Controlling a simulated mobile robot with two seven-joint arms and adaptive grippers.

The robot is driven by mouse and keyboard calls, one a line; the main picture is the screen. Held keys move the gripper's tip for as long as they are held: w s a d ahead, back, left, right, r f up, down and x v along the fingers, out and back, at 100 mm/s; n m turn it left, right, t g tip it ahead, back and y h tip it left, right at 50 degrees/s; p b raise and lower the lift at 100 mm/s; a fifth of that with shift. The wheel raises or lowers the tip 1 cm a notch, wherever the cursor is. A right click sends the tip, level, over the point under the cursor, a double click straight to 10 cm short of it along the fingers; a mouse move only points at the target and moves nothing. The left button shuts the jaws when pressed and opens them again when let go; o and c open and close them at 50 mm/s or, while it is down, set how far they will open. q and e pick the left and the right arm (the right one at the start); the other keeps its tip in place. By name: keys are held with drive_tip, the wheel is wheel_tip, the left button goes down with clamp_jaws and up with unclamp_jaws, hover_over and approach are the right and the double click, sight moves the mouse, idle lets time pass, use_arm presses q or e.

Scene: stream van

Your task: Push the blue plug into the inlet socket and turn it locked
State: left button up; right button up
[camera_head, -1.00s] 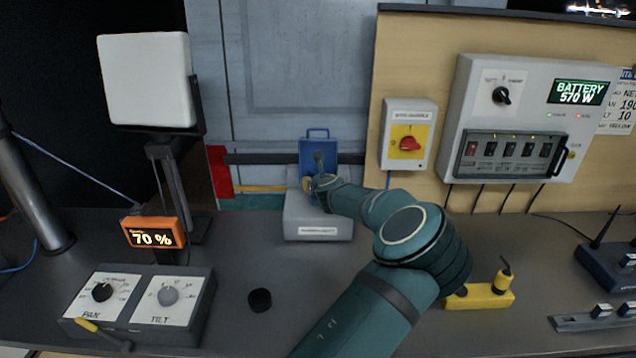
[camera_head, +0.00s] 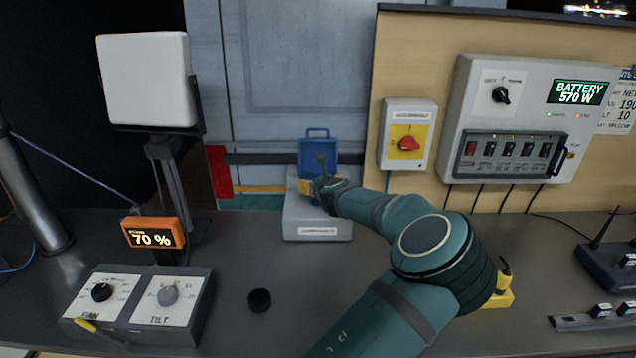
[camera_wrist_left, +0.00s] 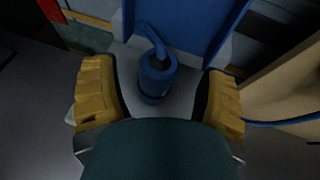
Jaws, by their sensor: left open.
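The blue plug (camera_wrist_left: 157,80) is a short blue cylinder with a curved blue piece at its top. In the left wrist view it stands on or just over a grey surface. My left gripper (camera_wrist_left: 160,98) is open, with one yellow-padded finger on each side of the plug and a gap at both. In the head view my left gripper (camera_head: 318,188) is over the grey box (camera_head: 318,222), in front of an upright blue panel (camera_head: 318,150) with a handle on top. The gripper hides the plug there. I cannot tell whether the plug sits in the inlet socket. My right gripper is out of view.
A red rotary switch (camera_head: 408,144) and a battery panel (camera_head: 530,120) are on the wall to the right. A pan/tilt box (camera_head: 140,305) and a black puck (camera_head: 259,300) stand at left. Bench between is clear.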

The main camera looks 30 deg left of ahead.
use_arm(q)
drive_tip(key=v, duration=0.9)
drive_tip(key=shift+f, duration=0.1)
